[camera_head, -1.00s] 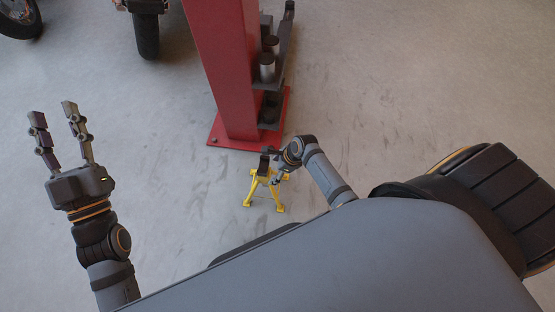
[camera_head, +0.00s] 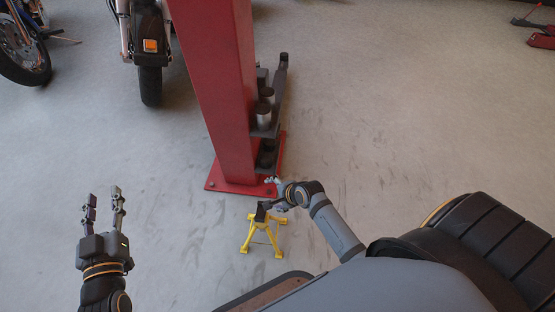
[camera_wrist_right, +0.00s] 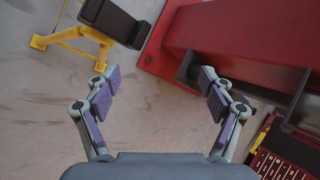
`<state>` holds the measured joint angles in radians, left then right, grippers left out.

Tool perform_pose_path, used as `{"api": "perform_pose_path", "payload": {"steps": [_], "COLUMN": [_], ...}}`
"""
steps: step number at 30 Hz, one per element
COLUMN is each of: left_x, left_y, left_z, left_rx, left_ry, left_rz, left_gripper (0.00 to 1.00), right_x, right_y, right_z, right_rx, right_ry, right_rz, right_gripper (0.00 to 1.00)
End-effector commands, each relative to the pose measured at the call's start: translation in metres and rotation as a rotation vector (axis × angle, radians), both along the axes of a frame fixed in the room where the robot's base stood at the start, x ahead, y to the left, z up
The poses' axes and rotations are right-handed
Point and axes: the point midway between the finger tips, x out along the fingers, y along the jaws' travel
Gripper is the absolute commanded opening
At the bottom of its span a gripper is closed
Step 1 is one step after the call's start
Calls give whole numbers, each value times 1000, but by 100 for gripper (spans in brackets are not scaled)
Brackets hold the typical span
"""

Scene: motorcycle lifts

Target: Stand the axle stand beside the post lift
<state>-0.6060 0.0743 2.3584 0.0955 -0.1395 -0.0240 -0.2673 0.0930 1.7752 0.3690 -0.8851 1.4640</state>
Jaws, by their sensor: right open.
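The yellow axle stand (camera_head: 263,236) with a dark top stands upright on the floor, in front of the red post lift (camera_head: 217,90) and its red base plate (camera_head: 222,187). In the right wrist view the axle stand (camera_wrist_right: 75,35) is at the upper left, outside the jaws. The post lift's red parts (camera_wrist_right: 240,70) fill the right side there. My right gripper (camera_head: 272,193) is beside the stand's top, partly hidden; its fingers (camera_wrist_right: 160,85) are spread and empty. My left gripper (camera_head: 104,198) is open and empty, left of the stand.
Motorcycles (camera_head: 150,50) stand at the upper left. Dark cylinders (camera_head: 264,112) sit on a holder at the post's right side. A red tool (camera_head: 543,38) lies at the far upper right. The floor on both sides of the post is mostly clear.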

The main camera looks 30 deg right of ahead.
Motion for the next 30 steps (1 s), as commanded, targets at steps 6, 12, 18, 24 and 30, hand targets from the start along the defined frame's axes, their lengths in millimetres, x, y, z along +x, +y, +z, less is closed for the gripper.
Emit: {"api": "perform_pose_path", "payload": {"steps": [6,12,18,24,30], "left_x": [0,0,0,0,2], "left_y": [0,0,0,0,0], "left_z": [0,0,0,0,3], "left_rx": [0,0,0,0,0], "left_ry": [0,0,0,0,2], "left_rz": [0,0,0,0,0], "left_gripper": [40,40,40,40,40], "right_x": [20,3,-3,-2,-1], "right_y": [-16,-19,-19,-19,-19], "right_z": [158,268,292,291,291], "right_rx": [-827,-1440,-1589,-1585,-1580], "right_ry": [-684,-940,-975,-974,-967], "right_rz": [469,593,604,604,610], "right_gripper": [82,82,82,82,82]}}
